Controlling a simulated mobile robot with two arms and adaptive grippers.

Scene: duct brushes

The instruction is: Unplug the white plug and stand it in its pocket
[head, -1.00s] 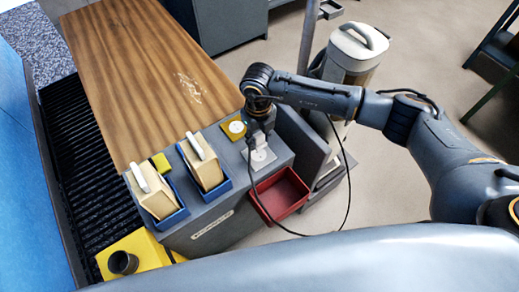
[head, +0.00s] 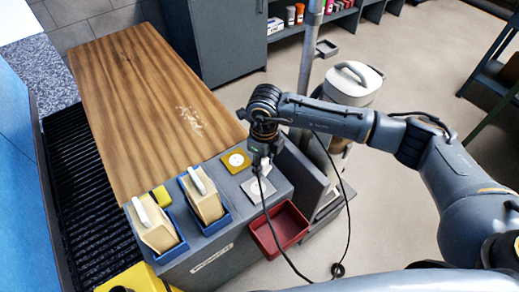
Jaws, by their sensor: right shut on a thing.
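My right gripper (head: 263,158) is shut above the grey bench end, pointing down. It is shut on the white plug (head: 265,170), which is mostly hidden by the fingers. A black cable runs down from it. A pale square plate (head: 257,188) lies just below the gripper, and the plug appears a little above it. A yellow square with a white round centre (head: 236,160) is beside the plate, to the left. I cannot tell which part is the plug's pocket. My left gripper is not in view.
Two beige blocks with white handles (head: 205,198) (head: 155,225) stand in blue holders. A red open bin (head: 279,229) is at the bench's right side. A pale canister (head: 350,85) stands behind. The wooden top (head: 140,85) is largely clear. The cable loops near the floor.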

